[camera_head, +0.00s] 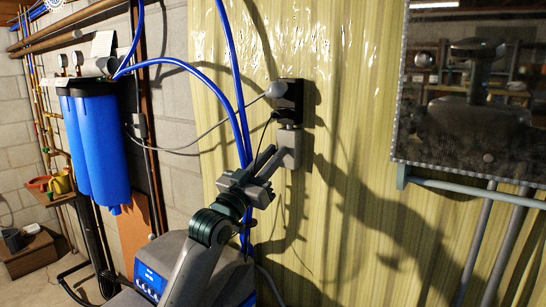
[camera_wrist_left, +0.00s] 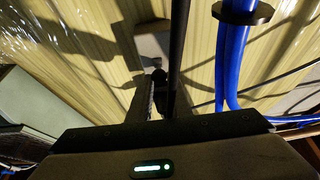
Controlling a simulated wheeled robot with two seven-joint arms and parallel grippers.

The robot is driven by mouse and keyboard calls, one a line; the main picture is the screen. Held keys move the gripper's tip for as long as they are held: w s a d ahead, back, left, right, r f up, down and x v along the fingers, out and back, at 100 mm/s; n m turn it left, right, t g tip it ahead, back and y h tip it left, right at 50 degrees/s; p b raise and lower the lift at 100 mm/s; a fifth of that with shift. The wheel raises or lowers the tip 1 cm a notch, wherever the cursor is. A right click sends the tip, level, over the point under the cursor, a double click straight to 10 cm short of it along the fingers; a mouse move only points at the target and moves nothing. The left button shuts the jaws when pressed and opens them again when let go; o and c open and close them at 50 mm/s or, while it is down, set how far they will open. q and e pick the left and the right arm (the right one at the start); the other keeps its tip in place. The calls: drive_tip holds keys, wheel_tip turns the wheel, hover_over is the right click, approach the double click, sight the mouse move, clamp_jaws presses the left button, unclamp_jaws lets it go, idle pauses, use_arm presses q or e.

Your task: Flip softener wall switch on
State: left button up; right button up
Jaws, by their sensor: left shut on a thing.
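The softener wall switch is a small grey box (camera_head: 291,146) on the yellow-green striped wall, just below a black outlet (camera_head: 289,98) with plugs and cords. My left gripper (camera_head: 270,162) reaches up to the grey box from below left, its fingertips at the box's left side. In the left wrist view, the box's pale face (camera_wrist_left: 152,43) lies ahead of the fingers, and the gripper (camera_wrist_left: 157,92) is shut on a small dark part, which looks like the switch lever. The fingers partly hide the lever, and I cannot tell its position. My right gripper is not in view.
Blue hoses (camera_head: 238,110) run down close behind my left gripper; they also show in the left wrist view (camera_wrist_left: 230,50). The softener unit (camera_head: 150,281) with a blue display is below. Blue filter housings (camera_head: 90,145) hang left. A dark reflective panel (camera_head: 470,100) is at right.

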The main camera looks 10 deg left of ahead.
use_arm(q)
drive_tip(key=shift+r+p, duration=0.4)
drive_tip(key=shift+r, duration=0.25)
drive_tip(key=shift+r+p, duration=0.4)
drive_tip(key=shift+c, duration=0.2)
clamp_jaws()
drive_tip(key=shift+f, duration=0.1)
drive_tip(key=shift+o, duration=2.2)
unclamp_jaws()
drive_tip(key=shift+w+f, duration=0.1)
